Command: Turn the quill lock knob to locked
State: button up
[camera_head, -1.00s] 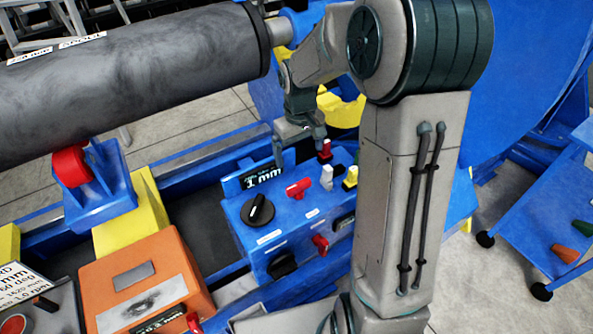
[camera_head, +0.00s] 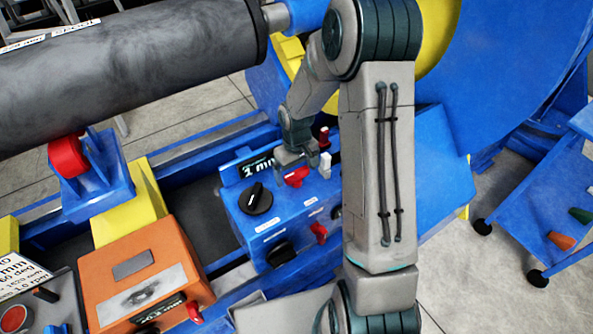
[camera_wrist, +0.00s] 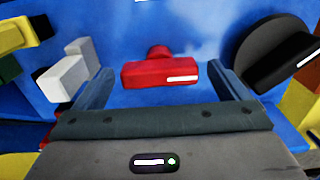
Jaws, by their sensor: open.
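The blue control box (camera_head: 285,225) carries several knobs; their labels are too small to read, so I cannot tell by name which is the quill lock knob. A red bar-shaped knob (camera_head: 297,178) sits on its top face, under my gripper (camera_head: 293,161). In the wrist view the red knob (camera_wrist: 160,74) lies crosswise, with a white mark at its right end. My gripper (camera_wrist: 160,90) is open, one finger left and one right of this knob, with visible gaps. The knob appears between or just beyond the fingertips; exact depth is unclear.
A black round knob (camera_head: 256,198) is close on the right in the wrist view. A white knob (camera_head: 325,165) is close on the other side, with a yellow one (camera_wrist: 18,36) beyond. A red knob (camera_head: 319,231) is on the front face. A grey cylinder (camera_head: 130,70) hangs behind.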

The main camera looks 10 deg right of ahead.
jog(key=shift+f, duration=0.15)
jog(key=c, duration=1)
jog(key=shift+m+b, duration=0.3)
jog(key=shift+m, duration=0.1)
jog(key=m+b, duration=0.1)
jog(key=m, duration=0.2)
jog(key=shift+f+b, duration=0.1)
jog(key=shift+b, duration=0.2)
jog(key=m+b, duration=0.1)
jog(key=m, duration=0.8)
jog(key=shift+m, duration=0.4)
jog(key=m+p, duration=0.1)
jog(key=m, duration=0.3)
jog(key=shift+m, duration=0.3)
